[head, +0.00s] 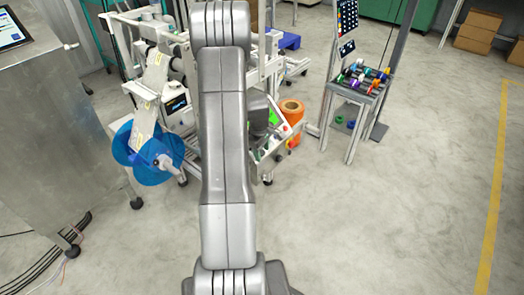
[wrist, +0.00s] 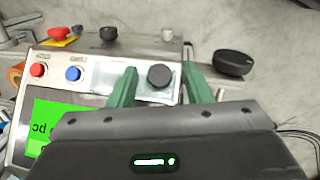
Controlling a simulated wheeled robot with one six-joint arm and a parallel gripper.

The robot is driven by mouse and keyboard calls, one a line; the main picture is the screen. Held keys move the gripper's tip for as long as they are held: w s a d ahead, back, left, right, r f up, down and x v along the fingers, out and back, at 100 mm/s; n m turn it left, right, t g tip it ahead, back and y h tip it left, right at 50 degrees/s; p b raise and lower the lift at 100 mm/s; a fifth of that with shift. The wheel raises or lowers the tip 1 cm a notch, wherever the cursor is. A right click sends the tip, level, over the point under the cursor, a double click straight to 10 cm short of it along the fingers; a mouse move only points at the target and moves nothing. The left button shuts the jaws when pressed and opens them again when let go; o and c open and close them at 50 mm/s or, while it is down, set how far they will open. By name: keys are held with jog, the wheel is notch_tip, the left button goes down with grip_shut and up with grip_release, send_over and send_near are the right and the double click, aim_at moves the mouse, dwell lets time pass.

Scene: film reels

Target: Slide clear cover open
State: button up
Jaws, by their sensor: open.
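In the wrist view, a pale, see-through cover (wrist: 150,97) lies on the grey control panel (wrist: 98,72). A round black knob (wrist: 160,76) stands on it. My gripper (wrist: 159,72) is open, with one green finger to the left of the knob and the other to the right. Gaps show between knob and fingers; I cannot tell the height of the fingertips over the cover. The cover's near part is hidden by the gripper body. In the head view my arm hides much of the panel and the cover cannot be made out.
The panel carries a red button (wrist: 38,70), a blue button (wrist: 73,73) and a green screen (wrist: 48,118). A red-yellow knob (wrist: 60,35) and a dark oval object (wrist: 233,63) are nearby. In the head view, a blue reel (head: 150,152) stands left; open floor lies right.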

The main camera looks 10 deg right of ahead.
jog(key=shift+c, duration=0.3)
grip_shut()
jog(key=shift+w+a+r+p, duration=0.4)
jog(key=shift+w+r+p, duration=0.15)
jog(key=shift+r, duration=0.2)
jog(key=shift+w+a+r+p, duration=0.35)
jog(key=shift+w+r+p, duration=0.15)
jog(key=shift+r, duration=0.25)
jog(key=shift+w+a, duration=0.2)
jog(key=shift+o, duration=0.3)
grip_release()
jog(key=shift+r, duration=0.1)
